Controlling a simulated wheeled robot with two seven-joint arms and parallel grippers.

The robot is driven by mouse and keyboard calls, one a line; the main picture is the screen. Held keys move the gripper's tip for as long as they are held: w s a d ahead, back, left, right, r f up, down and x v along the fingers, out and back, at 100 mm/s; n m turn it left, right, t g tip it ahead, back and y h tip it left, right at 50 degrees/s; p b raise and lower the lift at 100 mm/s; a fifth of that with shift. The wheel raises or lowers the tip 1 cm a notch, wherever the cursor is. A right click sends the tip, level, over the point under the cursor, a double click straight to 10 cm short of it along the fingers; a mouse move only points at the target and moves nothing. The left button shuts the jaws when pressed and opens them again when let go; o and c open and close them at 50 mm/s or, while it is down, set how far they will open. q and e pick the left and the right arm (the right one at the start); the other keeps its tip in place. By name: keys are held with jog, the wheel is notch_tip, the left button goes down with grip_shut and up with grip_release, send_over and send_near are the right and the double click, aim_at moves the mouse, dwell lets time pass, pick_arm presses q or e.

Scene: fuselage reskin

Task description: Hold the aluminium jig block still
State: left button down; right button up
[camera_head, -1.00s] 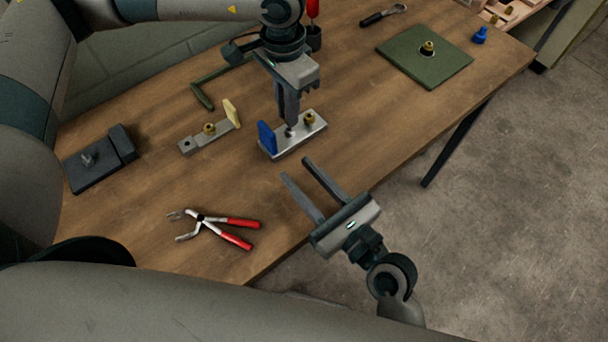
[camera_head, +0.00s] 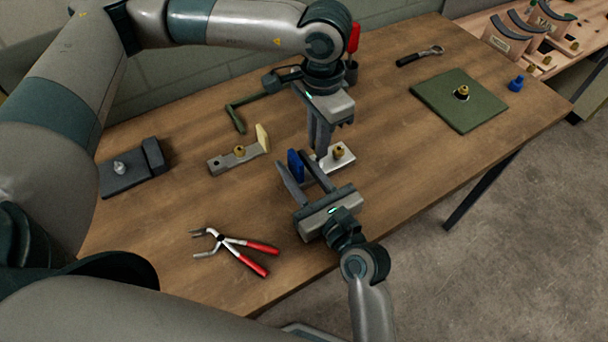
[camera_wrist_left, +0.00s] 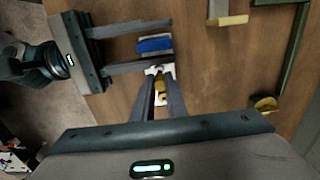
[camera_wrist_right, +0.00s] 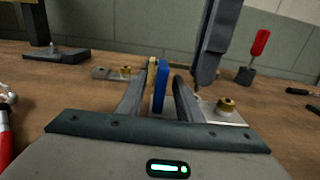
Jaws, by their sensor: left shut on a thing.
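The aluminium jig block (camera_head: 341,158) is a bright metal plate with a brass knob (camera_head: 338,152) and a blue upright pad (camera_head: 294,164) at one end. It lies on the wooden table. My left gripper (camera_head: 322,155) points down from above and is shut on the block between the pad and the knob; the exact grip point is partly hidden. My right gripper (camera_head: 292,159) comes from the table's front edge. Its open fingers stand either side of the blue pad (camera_wrist_right: 160,85), with gaps visible in the right wrist view.
A similar bracket with a cream pad (camera_head: 240,152) lies to the left. A dark block (camera_head: 133,172) and red-handled pliers (camera_head: 236,250) lie further left and in front.

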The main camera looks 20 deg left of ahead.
jog(key=shift+w+a, duration=0.1)
grip_shut()
dwell(0.7)
